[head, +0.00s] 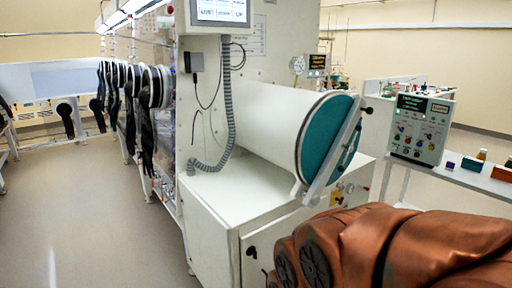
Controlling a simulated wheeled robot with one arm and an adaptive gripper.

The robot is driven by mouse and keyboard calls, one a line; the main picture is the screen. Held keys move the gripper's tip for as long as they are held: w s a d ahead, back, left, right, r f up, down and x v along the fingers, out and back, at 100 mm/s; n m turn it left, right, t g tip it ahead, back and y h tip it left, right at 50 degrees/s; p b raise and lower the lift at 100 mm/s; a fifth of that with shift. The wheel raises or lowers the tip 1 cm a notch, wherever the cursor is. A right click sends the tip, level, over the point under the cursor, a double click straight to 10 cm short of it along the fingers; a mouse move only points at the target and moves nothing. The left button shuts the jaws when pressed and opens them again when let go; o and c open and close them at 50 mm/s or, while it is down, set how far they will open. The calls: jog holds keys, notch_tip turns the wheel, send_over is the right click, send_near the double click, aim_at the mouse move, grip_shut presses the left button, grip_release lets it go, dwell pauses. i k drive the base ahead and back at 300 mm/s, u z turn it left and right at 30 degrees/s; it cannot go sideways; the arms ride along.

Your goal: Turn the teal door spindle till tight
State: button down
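The teal round door (322,130) closes the near end of the white cylindrical chamber (262,118). A pale bar (334,160) runs slantwise across the door's face. A small teal part (348,152) shows beside the bar, on its right; it may be the spindle's handle, but it is mostly edge-on and I cannot tell how far it is turned. A small dark knob (368,110) sticks out near the bar's upper end. My copper-coloured arm fills the lower right, in front of the cabinet. My gripper does not show.
The chamber rests on a white cabinet (215,222) with a panel of small knobs below the door. A grey coiled hose (228,110) hangs by the chamber. Black gloves (148,125) line the row at left. A bench (478,178) with a control box (420,128) stands right. Floor at left is clear.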

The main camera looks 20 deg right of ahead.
aim_at(350, 148)
jog(key=z, duration=1.25)
